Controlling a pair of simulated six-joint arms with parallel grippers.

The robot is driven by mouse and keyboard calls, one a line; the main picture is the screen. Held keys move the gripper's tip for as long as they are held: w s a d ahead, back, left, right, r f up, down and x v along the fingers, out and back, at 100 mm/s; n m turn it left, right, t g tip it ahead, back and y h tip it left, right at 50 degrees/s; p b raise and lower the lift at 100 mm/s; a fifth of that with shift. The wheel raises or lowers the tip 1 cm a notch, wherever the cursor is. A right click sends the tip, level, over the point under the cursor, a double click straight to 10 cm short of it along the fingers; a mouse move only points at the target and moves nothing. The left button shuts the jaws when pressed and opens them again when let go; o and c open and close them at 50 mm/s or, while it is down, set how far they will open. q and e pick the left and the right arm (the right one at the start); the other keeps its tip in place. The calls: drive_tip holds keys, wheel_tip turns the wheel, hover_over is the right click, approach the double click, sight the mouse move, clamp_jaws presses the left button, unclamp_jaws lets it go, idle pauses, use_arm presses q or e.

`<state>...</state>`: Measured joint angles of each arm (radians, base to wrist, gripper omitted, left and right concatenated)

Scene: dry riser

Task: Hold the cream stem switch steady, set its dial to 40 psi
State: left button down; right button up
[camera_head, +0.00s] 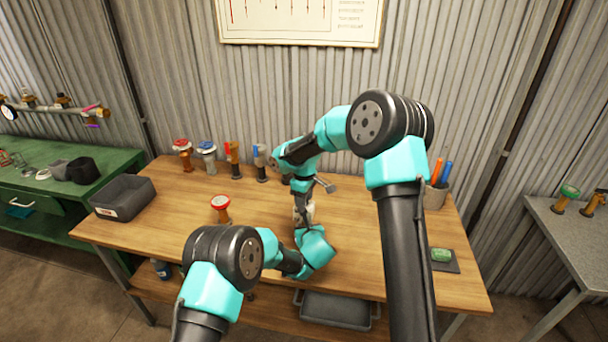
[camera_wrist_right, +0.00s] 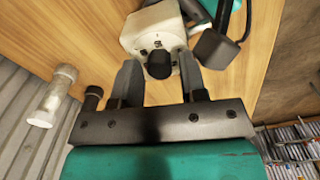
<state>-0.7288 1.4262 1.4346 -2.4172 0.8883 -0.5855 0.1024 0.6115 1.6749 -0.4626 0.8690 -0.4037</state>
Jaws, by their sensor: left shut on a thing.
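The cream stem switch (camera_head: 303,212) is near the middle of the wooden table, partly hidden by my arms. In the right wrist view the cream switch body (camera_wrist_right: 150,27) shows with a black dial (camera_wrist_right: 158,65). My left gripper (camera_head: 304,224) comes from below and is shut on the switch. My right gripper (camera_head: 302,194) is over the switch. In the right wrist view its two fingers (camera_wrist_right: 160,78) stand apart on either side of the dial, with gaps visible. The dial's reading cannot be made out.
Several valve-like fittings stand at the table's back left, with a red-topped one (camera_head: 221,207) nearer. A grey bin (camera_head: 122,198) is at the left end. A pen cup (camera_head: 436,194) and a green item on a dark pad (camera_head: 443,257) are right. The front left of the table is clear.

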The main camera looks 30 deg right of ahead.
drive_tip(key=n, duration=0.3)
drive_tip(key=shift+s+f+n, duration=0.1)
drive_tip(key=shift+s+n, duration=0.1)
drive_tip(key=shift+n, duration=0.2)
drive_tip(key=n, duration=0.3)
drive_tip(key=shift+n, duration=0.4)
drive_tip(key=n, duration=0.5)
drive_tip(key=shift+d, duration=0.1)
drive_tip(key=n, duration=0.2)
drive_tip(key=shift+w+n, duration=0.15)
drive_tip(key=shift+n, duration=0.15)
drive_tip(key=shift+r+n, duration=0.25)
drive_tip(key=shift+n, duration=0.05)
wheel_tip(320, 180, up, 12)
drive_tip(key=shift+f, duration=0.2)
